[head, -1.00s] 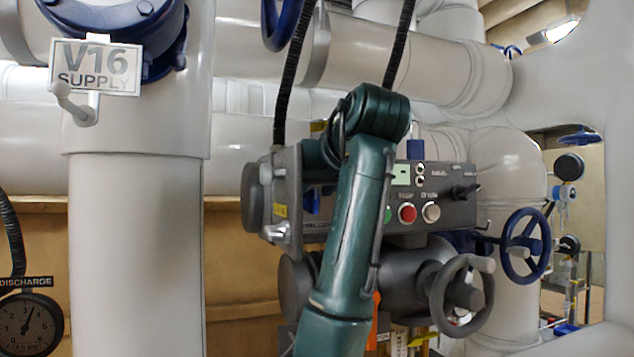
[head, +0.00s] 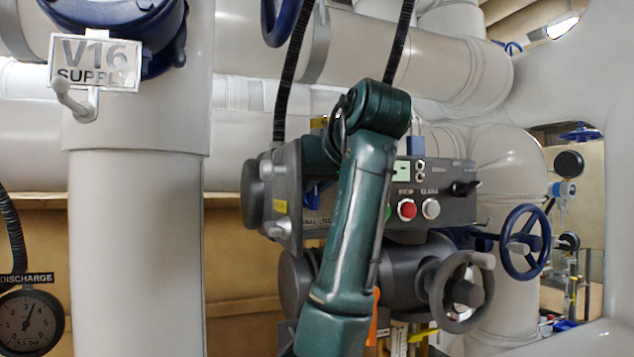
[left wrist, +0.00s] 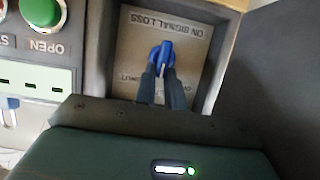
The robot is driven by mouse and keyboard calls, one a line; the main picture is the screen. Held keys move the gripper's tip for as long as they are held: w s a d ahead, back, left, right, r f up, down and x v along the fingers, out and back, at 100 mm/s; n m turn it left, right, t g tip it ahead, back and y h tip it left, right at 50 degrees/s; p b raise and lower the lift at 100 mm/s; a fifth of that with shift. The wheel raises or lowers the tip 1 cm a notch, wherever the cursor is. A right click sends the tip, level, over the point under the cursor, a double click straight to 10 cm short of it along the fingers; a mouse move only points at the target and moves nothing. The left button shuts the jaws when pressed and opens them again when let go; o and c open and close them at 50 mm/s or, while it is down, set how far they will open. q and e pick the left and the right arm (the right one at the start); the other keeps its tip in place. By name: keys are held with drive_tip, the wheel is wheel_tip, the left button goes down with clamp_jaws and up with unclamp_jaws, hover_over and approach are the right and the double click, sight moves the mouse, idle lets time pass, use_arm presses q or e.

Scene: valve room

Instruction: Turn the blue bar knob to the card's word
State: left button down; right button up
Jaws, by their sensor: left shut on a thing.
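The blue bar knob (left wrist: 163,55) sits on a grey plate (left wrist: 133,45) in a recessed, dark-framed box in the left wrist view. The plate reads "ON SIGNAL LOSS", upside down in this view. Smaller lettering below it is partly hidden by my fingers. My left gripper (left wrist: 162,73) is shut on the knob, one finger on each side. The knob's bar points roughly up and down in that view. In the head view my green left arm covers much of the control box (head: 445,205). I cannot make out the task's card. My right gripper is not in view.
The control box has a red stop button (head: 407,209) and a black selector (head: 465,188). A thick pipe with a "V16 SUPPLY" sign (head: 95,62) stands left. A green button (left wrist: 43,10) is near the knob's recess.

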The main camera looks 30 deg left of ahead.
use_arm(q)
drive_tip(key=m+g+y, duration=0.1)
drive_tip(key=m, duration=0.1)
drive_tip(key=w+d+m+g+y, duration=0.1)
drive_tip(key=m, duration=0.2)
drive_tip(key=f+m+g+y, duration=0.1)
drive_tip(key=m+y, duration=0.1)
drive_tip(key=m, duration=0.1)
drive_tip(key=shift+w+d+f, duration=0.1)
drive_tip(key=shift+w+d, duration=0.1)
drive_tip(key=shift+w, duration=0.1)
idle(0.3)
idle(0.4)
drive_tip(key=c, duration=1.5)
unclamp_jaws()
drive_tip(key=shift+d, duration=0.15)
